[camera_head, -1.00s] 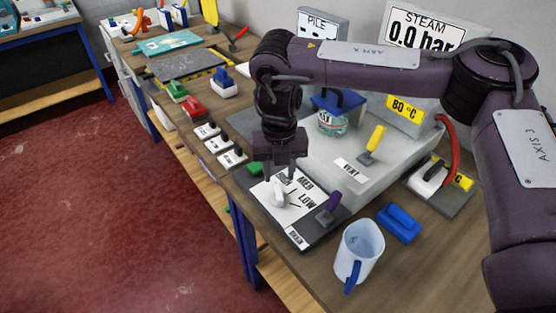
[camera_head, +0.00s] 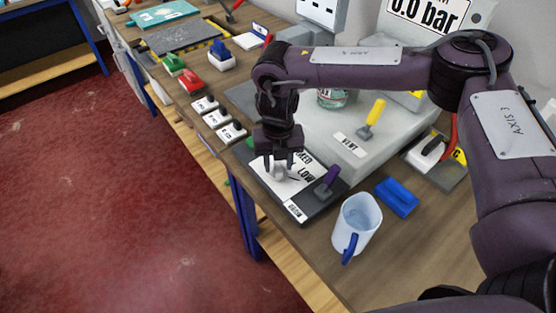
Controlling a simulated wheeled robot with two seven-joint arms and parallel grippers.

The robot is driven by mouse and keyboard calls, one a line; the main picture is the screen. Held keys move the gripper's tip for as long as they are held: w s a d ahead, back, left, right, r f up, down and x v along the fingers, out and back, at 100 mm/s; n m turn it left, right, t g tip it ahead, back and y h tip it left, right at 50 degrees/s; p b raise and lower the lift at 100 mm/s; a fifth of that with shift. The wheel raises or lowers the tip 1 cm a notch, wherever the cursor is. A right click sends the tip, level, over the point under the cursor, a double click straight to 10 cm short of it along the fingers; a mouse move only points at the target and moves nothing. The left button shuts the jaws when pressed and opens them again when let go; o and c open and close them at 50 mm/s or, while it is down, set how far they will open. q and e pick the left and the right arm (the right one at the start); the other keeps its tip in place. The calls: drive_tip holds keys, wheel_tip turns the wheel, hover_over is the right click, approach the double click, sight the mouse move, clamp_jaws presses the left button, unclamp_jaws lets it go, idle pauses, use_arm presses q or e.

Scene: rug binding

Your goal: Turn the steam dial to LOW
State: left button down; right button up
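The steam dial is a pale knob (camera_head: 279,173) on a white plate (camera_head: 293,190) with black lettering, set on a dark base near the table's front edge. LOW is readable at the plate's right side; another word above it is partly covered. My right gripper (camera_head: 280,162) points down over the knob, its two fingers apart on either side of the knob's top. I cannot tell whether they touch it. The gripper hides part of the dial, and its setting is not clear. My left gripper is out of view.
A purple-handled lever (camera_head: 327,182) stands close right of the dial. A pale mug (camera_head: 357,222) and a blue block (camera_head: 397,196) are further right. A grey housing with a yellow VENT lever (camera_head: 373,117) is behind. Several small switches (camera_head: 218,118) line the edge to the left.

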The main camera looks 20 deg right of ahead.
clamp_jaws()
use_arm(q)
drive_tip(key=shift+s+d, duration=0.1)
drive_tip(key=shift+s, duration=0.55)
use_arm(e)
drive_tip(key=shift+w, duration=0.1)
